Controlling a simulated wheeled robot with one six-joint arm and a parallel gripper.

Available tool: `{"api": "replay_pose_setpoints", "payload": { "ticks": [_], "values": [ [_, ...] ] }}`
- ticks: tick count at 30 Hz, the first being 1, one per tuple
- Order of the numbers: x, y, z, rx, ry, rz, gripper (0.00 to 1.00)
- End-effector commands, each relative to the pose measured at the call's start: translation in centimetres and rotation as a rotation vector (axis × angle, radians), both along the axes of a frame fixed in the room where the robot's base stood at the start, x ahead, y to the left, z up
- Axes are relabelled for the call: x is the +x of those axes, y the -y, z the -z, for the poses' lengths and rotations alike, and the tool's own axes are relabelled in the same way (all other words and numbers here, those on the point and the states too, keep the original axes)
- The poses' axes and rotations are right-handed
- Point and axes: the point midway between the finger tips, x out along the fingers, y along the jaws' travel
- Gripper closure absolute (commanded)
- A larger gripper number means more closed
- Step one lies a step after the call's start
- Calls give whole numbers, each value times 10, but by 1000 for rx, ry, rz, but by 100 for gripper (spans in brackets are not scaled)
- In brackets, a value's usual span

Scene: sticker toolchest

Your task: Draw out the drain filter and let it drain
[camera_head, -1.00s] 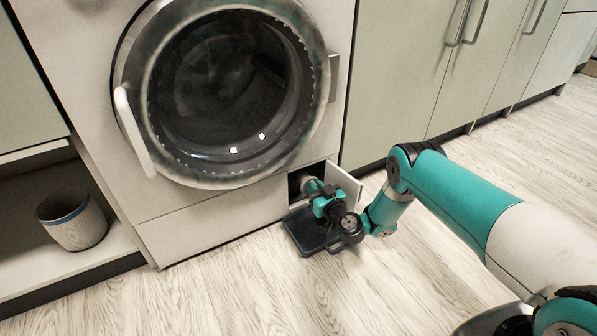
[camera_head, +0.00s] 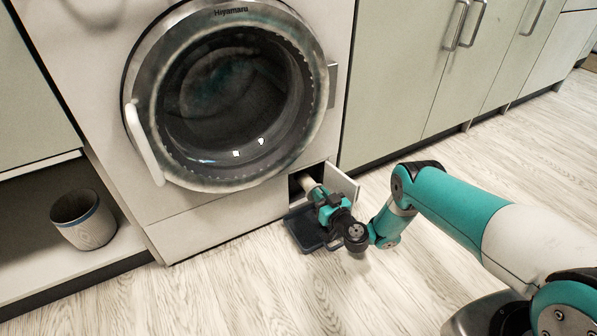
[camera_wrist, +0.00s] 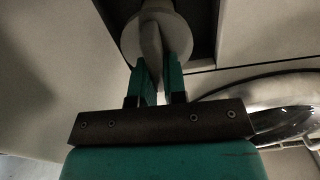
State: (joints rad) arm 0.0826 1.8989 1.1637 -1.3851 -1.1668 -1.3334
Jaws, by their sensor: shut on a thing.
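The drain filter (camera_head: 309,184) is a pale round plug with a grip bar. It sticks part-way out of the dark square opening at the washing machine's lower right corner. My gripper (camera_wrist: 157,75) is shut on the filter's grip bar, its two teal fingers on either side of it. In the head view my gripper (camera_head: 325,200) is just outside the opening, and its fingertips are hard to make out. The filter's inner end is hidden in the opening. A dark shallow tray (camera_head: 297,232) lies on the floor below the opening, partly under my gripper.
The washing machine (camera_head: 215,215) has its round door (camera_head: 240,100) shut. The small white flap (camera_head: 343,184) stands open right of the opening, close to my gripper.

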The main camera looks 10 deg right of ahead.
Motion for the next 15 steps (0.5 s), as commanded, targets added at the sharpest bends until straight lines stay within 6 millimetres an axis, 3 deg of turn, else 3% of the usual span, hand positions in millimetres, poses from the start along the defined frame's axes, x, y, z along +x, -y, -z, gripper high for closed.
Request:
{"api": "replay_pose_setpoints", "payload": {
  "ticks": [15],
  "values": [
    [-18, 6, -2, 0, -2, 1, 100]
  ]
}}
